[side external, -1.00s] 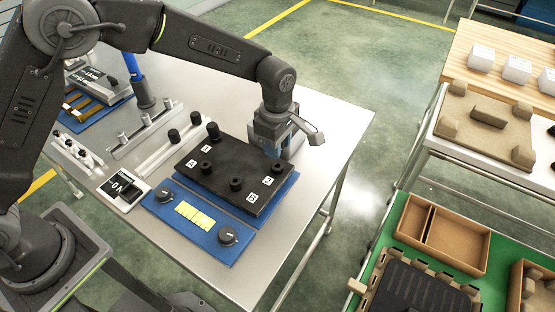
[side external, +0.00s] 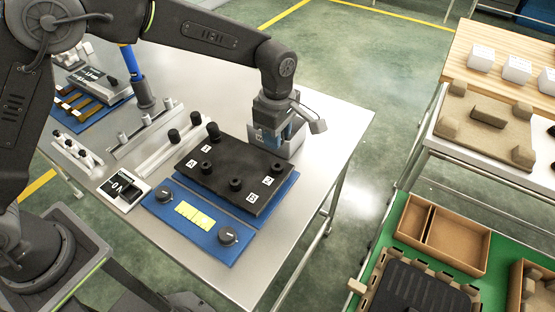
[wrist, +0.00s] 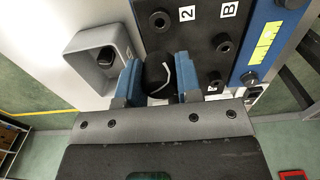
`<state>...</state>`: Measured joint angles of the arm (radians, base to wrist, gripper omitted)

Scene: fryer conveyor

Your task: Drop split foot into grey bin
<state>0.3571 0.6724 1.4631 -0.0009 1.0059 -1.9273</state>
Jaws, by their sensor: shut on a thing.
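My gripper (wrist: 157,80) is shut on a black rubber foot (wrist: 157,70), held between its blue fingers. A pale curved line shows on the foot. The grey bin (wrist: 78,62) is a small open box just left of the fingers in the wrist view, with a dark piece inside it. In the side view my gripper (side external: 277,138) is at the far right edge of the black plate, and the bin (side external: 296,148) shows partly behind it. The held foot is hidden in the side view.
The black plate (side external: 225,160), with several round feet and white labels, lies on a blue fixture (side external: 165,222). A silver rail with black knobs (side external: 160,150) and a switch box (side external: 124,188) stand to its left.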

